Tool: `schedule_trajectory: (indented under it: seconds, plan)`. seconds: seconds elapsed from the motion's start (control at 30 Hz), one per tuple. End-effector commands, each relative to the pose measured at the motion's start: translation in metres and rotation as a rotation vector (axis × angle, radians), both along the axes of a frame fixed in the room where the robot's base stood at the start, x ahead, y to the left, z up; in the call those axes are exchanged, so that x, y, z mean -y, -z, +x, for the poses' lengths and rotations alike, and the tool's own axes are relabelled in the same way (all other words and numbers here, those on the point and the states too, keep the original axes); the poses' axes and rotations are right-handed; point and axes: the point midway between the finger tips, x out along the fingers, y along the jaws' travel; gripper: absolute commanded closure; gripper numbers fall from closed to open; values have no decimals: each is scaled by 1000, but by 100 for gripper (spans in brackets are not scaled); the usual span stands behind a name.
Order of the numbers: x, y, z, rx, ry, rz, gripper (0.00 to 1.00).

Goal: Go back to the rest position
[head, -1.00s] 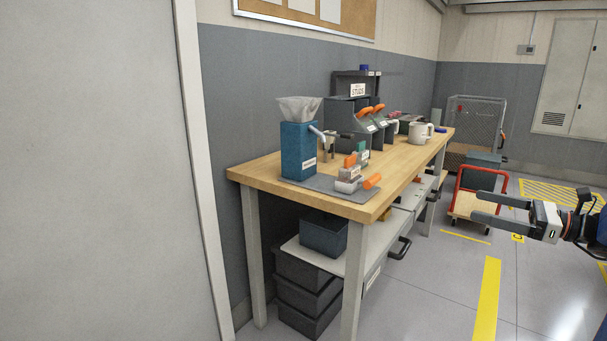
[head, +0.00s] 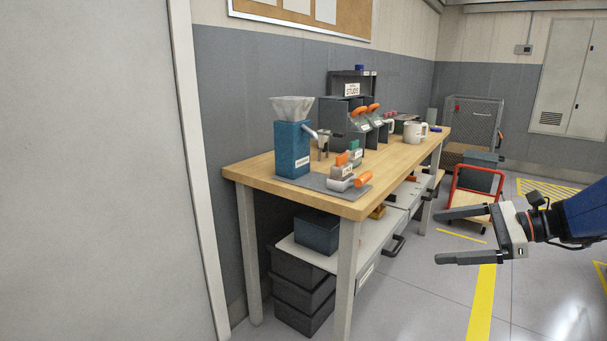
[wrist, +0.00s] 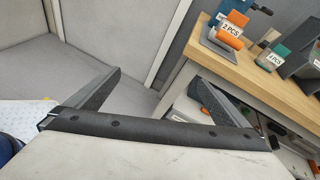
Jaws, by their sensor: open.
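My gripper (head: 465,235) is at the right of the head view, open and empty. Its two dark fingers point left, toward the workbench (head: 290,195), with free air between. In the wrist view my gripper (wrist: 155,90) also shows its fingers spread apart with nothing between them. The workbench with its wooden top stands to the left of my gripper, and they appear apart. In the wrist view the bench top (wrist: 225,70) is at the upper right.
A red-framed cart (head: 478,195) stands behind my gripper. Floor around the yellow line (head: 482,300) is clear.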

Motion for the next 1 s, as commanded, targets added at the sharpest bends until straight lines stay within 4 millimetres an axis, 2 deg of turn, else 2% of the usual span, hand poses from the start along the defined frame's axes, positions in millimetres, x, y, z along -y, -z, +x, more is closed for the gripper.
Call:
schedule_trajectory:
  seconds: [0.03,0.1,0.2,0.4,0.53,0.7,0.83,1.0]
  plan:
    - [-16,5,-11,15,-43,-62,0]
    - [-36,16,-30,42,-112,-165,0]
    - [-59,34,-58,91,-220,-323,0]
    - [-82,66,-112,221,-449,-628,0]
    - [-85,84,-144,325,-606,-820,0]
    - [-78,100,-177,482,-816,-1067,0]
    - [-67,108,-195,615,-977,-1247,0]
    - [-53,111,-207,765,-1149,-1437,0]
